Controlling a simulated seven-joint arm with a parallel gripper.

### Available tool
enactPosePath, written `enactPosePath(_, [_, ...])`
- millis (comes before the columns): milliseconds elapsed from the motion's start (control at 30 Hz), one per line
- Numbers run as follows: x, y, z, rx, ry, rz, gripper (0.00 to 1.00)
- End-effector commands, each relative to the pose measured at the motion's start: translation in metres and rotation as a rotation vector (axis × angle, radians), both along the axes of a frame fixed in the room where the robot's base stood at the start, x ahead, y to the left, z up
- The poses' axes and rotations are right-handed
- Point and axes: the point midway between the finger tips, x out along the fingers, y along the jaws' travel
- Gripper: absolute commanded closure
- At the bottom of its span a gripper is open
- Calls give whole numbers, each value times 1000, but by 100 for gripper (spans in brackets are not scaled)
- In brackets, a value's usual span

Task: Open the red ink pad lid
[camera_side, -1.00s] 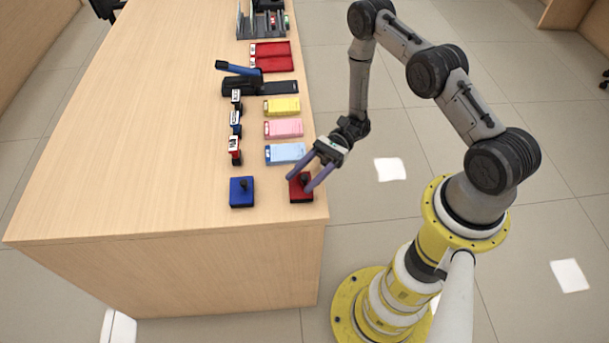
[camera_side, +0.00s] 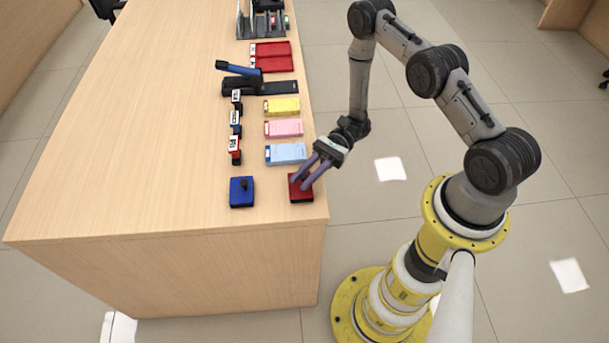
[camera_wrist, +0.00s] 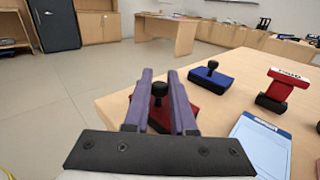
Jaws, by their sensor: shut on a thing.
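The red ink pad (camera_side: 301,193) lies shut near the right front corner of the counter in the side view. It also shows in the wrist view (camera_wrist: 197,113), partly hidden behind my fingers. A black knob (camera_wrist: 159,92) stands up from its lid. My gripper (camera_side: 299,183) reaches down from the right, with its purple fingers shut on the knob. In the wrist view the fingers (camera_wrist: 160,95) stand on either side of the knob. The lid looks flat on the pad.
A blue ink pad (camera_side: 242,192) with a black knob sits to the left. Light blue (camera_side: 286,153), pink (camera_side: 284,128) and yellow (camera_side: 282,106) pads lie behind, beside a row of stamps (camera_side: 235,150). The counter edge (camera_side: 327,217) is close on the right and front.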

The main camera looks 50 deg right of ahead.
Motion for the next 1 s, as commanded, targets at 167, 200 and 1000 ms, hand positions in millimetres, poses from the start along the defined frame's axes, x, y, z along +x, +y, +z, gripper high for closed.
enactPosePath(167, [0,0,0,0,0,0,100])
enactPosePath(200, [0,0,0,1,0,0,100])
enactPosePath(1000, [18,18,0,0,0,-1,100])
